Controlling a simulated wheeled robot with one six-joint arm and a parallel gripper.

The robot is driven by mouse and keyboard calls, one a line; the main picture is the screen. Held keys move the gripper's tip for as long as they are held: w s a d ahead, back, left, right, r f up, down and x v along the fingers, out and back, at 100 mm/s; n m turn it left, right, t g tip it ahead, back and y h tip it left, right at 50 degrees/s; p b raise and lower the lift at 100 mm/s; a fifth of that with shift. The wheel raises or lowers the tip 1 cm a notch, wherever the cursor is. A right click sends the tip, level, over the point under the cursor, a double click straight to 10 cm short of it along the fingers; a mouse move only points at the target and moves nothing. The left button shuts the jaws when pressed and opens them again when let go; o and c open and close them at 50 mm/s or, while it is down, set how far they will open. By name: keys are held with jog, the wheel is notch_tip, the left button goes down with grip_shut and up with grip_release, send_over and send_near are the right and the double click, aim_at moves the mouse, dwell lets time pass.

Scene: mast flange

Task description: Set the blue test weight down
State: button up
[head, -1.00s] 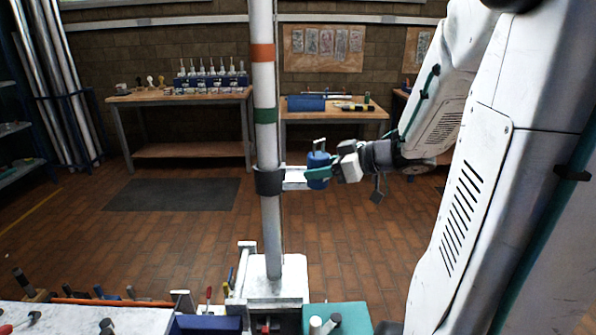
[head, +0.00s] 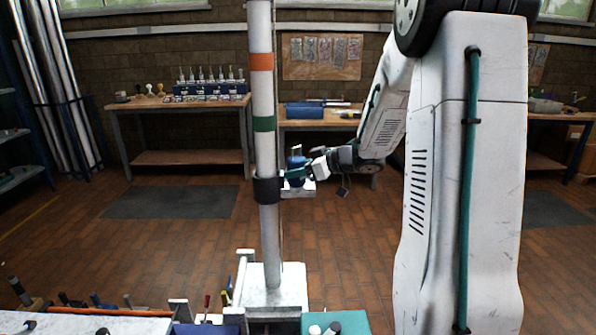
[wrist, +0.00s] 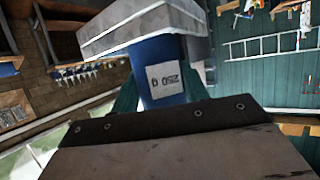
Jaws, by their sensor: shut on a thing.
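The blue test weight (head: 296,164) is at the small white flange plate (head: 300,189) on the right of the mast. In the wrist view, the weight (wrist: 160,70) shows a white label that reads upside down, about "250 g". The pale plate (wrist: 140,25) is against its far end there, so that view looks inverted. I cannot tell whether weight and plate touch. My gripper (head: 297,174) reaches in from the right and is shut on the weight, its teal fingers on either side. The weight looks upright.
The striped mast (head: 262,90) stands close left of my gripper, with a dark collar (head: 268,190) holding the flange. Workbenches (head: 180,103) stand by the back wall. A tool-strewn worktop (head: 90,322) and a teal mat (head: 345,322) are at the front.

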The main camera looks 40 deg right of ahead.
jog(key=shift+f, duration=0.2)
jog(key=o, duration=1.2)
jog(key=shift+c, duration=0.2)
